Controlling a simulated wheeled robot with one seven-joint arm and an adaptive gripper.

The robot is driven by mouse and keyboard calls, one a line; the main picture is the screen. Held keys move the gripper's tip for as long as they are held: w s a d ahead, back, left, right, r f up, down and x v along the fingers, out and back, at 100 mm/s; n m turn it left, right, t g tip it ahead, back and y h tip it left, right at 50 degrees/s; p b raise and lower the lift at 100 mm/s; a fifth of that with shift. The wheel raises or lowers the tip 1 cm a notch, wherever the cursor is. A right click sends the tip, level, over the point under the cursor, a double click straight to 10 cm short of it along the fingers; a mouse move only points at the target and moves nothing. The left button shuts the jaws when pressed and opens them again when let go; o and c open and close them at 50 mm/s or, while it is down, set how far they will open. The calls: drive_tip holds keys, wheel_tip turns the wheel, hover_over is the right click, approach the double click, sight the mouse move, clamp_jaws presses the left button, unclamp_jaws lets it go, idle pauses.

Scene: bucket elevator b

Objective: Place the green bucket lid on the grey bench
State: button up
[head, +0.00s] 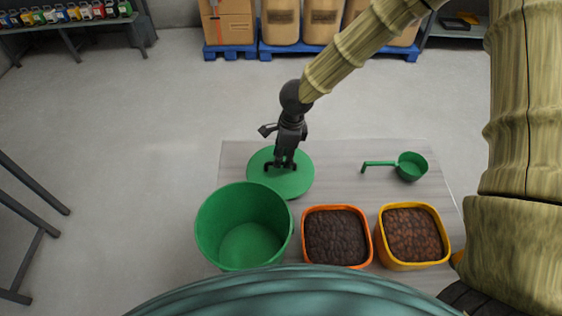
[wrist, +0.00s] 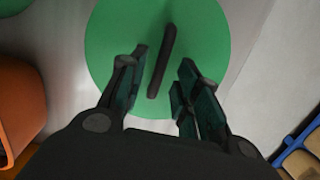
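The green lid (head: 296,184) is a flat disc with a dark bar handle. In the head view it appears to lie on the grey bench (head: 341,162), behind the green bucket (head: 243,232). The bucket is open at the top and looks empty. My gripper (head: 282,165) points down over the lid. In the wrist view the lid (wrist: 101,55) fills the upper middle. Its handle (wrist: 163,60) runs between and just ahead of my fingers (wrist: 163,85). The fingers are spread, with gaps to the handle on both sides.
An orange tub (head: 337,237) and a yellow tub (head: 412,235), both with dark brown contents, stand right of the bucket. A green scoop (head: 410,167) lies at the back right. The bench between lid and scoop is clear. Loaded blue pallets (head: 340,50) stand beyond.

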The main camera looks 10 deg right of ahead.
wheel_tip(320, 180, up, 8)
drive_tip(key=d+b, duration=0.1)
drive_tip(key=shift+r, duration=0.15)
drive_tip(key=shift+s, duration=0.15)
idle(0.3)
